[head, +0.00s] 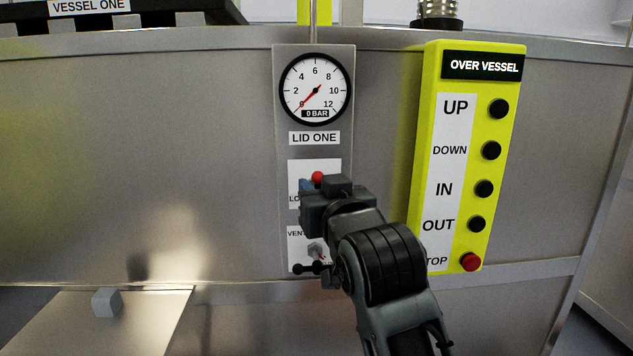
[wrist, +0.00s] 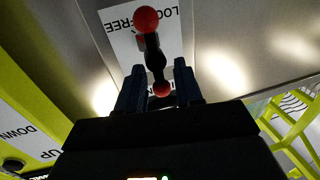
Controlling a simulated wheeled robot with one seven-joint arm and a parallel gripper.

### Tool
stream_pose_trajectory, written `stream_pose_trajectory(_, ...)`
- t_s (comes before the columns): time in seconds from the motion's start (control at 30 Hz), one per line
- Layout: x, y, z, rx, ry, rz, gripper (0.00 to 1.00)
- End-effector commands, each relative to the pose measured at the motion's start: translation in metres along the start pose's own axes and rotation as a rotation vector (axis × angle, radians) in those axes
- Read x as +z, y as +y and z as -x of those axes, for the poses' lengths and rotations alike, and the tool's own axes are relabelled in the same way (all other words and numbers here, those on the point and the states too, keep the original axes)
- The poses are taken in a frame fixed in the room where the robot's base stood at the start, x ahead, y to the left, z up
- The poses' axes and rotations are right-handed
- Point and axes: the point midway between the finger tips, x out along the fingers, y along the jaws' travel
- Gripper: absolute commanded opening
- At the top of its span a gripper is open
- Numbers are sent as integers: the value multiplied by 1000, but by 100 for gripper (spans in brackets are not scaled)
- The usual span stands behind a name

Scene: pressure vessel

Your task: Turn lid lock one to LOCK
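The lid lock one lever (wrist: 154,53) shows in the wrist view as a black handle with a red ball at each end, in front of a white label plate (wrist: 118,35) that reads upside down, with FREE and part of LOCK visible. The lever's near red ball sits between the two fingers of my gripper (wrist: 159,72), with a thin gap seen on either side. In the head view one red ball (head: 317,177) shows just above my gripper (head: 306,186), which hides most of the lever and label under the LID ONE sign (head: 314,138).
The pressure gauge (head: 315,90) above reads 0 BAR. The vent valve (head: 316,251) is just below my gripper, partly hidden. A yellow OVER VESSEL button box (head: 434,75) stands close on the right. The steel wall (head: 140,150) on the left is clear.

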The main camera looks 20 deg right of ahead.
Motion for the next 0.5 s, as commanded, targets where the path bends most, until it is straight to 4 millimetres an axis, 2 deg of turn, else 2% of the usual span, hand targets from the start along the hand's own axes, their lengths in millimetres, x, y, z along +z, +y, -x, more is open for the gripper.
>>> stream_pose_trajectory(0.17, 0, 1, -12, 1, -1, 0, 35)
stream_pose_trajectory(0.43, 0, 0, -13, 1, 0, 0, 35)
stream_pose_trajectory(0.5, 0, 0, -13, 0, 0, 0, 29)
